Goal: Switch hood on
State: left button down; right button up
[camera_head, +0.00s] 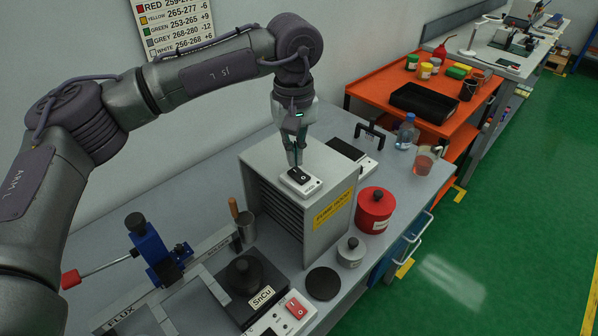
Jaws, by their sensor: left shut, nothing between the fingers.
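The fume hood (326,213) is a grey box with slatted side and a yellow label, standing on the grey bench. Its switch (299,179), a black rocker on a small white plate, sits on top of the hood. My left gripper (296,163) is shut and empty, pointing down with its fingertips at or just above the rocker. I cannot tell whether they touch it, nor which way the rocker is tipped. My right gripper is not in view.
A red pot (374,211) and a small grey pot (351,252) stand right of the hood. A solder pot (244,276) with a red-switched box (295,307) and a blue clamp (160,255) are in front. An orange cart (388,76) stands behind.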

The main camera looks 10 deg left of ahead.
aim_at(295, 170)
pick_arm(q)
jog(key=shift+f+b, duration=1)
jog(key=shift+f, duration=0.3)
dwell(0.8)
jog(key=shift+r, duration=0.1)
jog(key=shift+r+p, duration=0.6)
jog(key=shift+r, duration=0.25)
jog(key=shift+r+p, duration=1.4)
jog(key=shift+r, duration=1.25)
jog(key=shift+f, duration=0.1)
